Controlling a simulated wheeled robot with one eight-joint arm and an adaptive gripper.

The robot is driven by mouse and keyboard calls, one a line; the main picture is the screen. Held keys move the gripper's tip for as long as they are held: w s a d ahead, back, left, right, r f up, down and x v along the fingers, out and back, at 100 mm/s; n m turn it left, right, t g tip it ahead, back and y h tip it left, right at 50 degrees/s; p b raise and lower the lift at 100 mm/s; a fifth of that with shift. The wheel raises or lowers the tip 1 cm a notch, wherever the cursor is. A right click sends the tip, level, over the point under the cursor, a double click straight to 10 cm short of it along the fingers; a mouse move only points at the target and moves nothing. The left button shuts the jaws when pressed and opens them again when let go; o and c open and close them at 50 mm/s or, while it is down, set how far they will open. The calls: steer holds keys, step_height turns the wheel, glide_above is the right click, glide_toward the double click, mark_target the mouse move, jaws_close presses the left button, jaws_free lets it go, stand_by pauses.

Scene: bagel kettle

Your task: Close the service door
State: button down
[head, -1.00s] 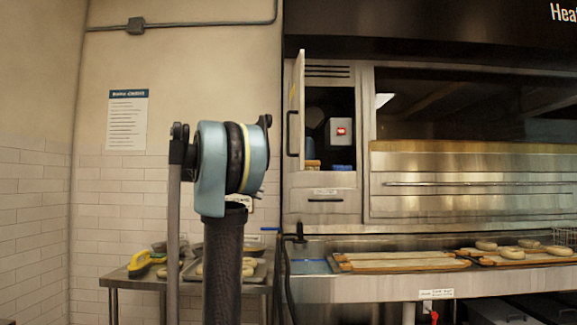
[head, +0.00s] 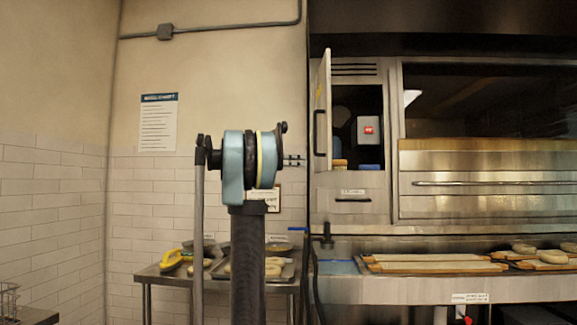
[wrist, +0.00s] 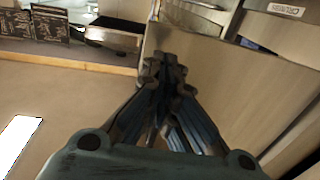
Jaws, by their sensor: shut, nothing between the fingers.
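The service door (head: 322,112) stands open in the head view, swung out toward me on the left of the cabinet and seen almost edge-on. It has a dark bar handle (head: 319,133). The open compartment (head: 346,98) shows a grey box with a red switch (head: 369,131) and small items on its floor. My gripper (wrist: 164,68) is shut and empty in the wrist view. Its tips lie in front of a flat beige-metal panel (wrist: 220,75); I cannot tell whether this is the door or whether they touch. In the head view my arm hides the gripper.
A drawer (head: 352,205) sits below the compartment. The oven (head: 470,180) is at right, above a counter with bagel boards (head: 435,266). A steel side table (head: 165,277) with trays stands at left. A wire basket (head: 10,300) shows at lower left.

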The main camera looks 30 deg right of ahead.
mark_target(326, 161)
steer(key=x, duration=0.7)
steer(key=shift+d, duration=0.15)
